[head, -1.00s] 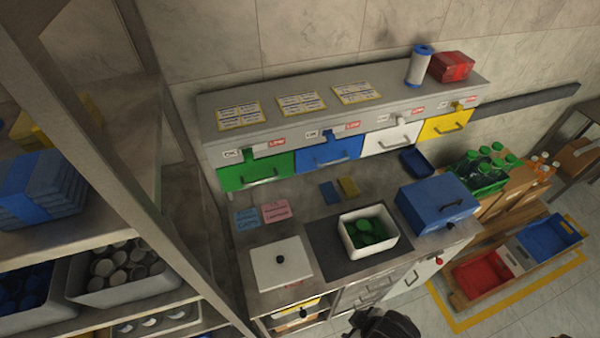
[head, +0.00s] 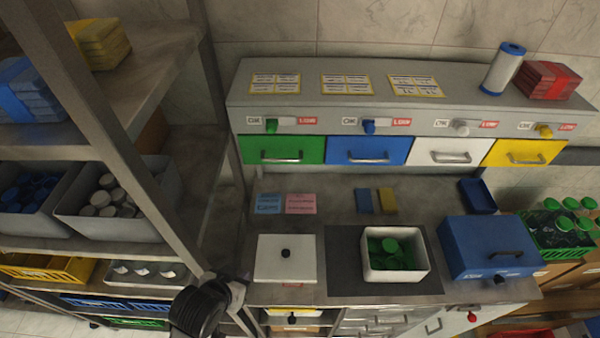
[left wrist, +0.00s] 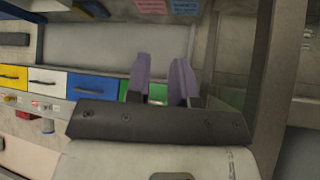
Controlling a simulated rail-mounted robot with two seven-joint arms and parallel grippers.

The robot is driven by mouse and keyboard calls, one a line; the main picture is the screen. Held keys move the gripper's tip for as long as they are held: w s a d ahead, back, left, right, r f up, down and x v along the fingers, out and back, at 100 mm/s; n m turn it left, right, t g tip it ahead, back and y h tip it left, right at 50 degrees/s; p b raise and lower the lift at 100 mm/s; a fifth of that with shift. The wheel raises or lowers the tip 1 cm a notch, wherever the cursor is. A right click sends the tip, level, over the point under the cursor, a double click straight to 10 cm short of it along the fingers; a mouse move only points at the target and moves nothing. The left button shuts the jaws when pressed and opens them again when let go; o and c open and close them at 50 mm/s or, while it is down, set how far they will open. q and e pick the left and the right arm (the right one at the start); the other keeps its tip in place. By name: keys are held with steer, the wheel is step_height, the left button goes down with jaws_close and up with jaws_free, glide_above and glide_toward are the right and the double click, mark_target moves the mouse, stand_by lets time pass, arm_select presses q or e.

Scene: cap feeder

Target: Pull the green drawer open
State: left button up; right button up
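The green drawer (head: 285,150) is at the left end of the drawer row under the grey shelf unit, shut and level with its neighbours. Its silver bar handle (head: 281,158) is on its front. Part of my left arm, near the left gripper (head: 237,290), shows at the bottom of the head view, below and well apart from the drawer. In the left wrist view my left gripper (left wrist: 161,75) has two purple-grey fingers spread with nothing between them. Part of the green drawer (left wrist: 128,91) shows behind them, with the picture turned over. My right gripper is not seen.
Blue (head: 366,150), white (head: 450,150) and yellow (head: 524,152) drawers continue the row. On the counter below are a white lidded box (head: 270,262), a white bin (head: 375,273) of green caps and a blue box (head: 480,235). A metal shelf post (head: 130,130) stands left.

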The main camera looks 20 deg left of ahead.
arm_select(q)
steer(key=w+f+n+t+b, duration=0.25)
steer(key=w+t+b, duration=0.2)
steer(key=w, duration=0.55)
steer(key=n+t+h+b, duration=0.25)
steer(key=n+t, duration=0.45)
steer(key=n, duration=0.7)
glide_toward(283, 160)
steer(key=x, duration=1)
steer(key=shift+w+a+f, duration=0.1)
steer(key=shift+w+f, duration=0.05)
steer(key=shift+w, duration=0.1)
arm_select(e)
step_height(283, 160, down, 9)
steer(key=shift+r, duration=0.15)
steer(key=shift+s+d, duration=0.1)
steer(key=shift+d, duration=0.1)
arm_select(q)
steer(key=shift+c, duration=0.9)
jaws_close()
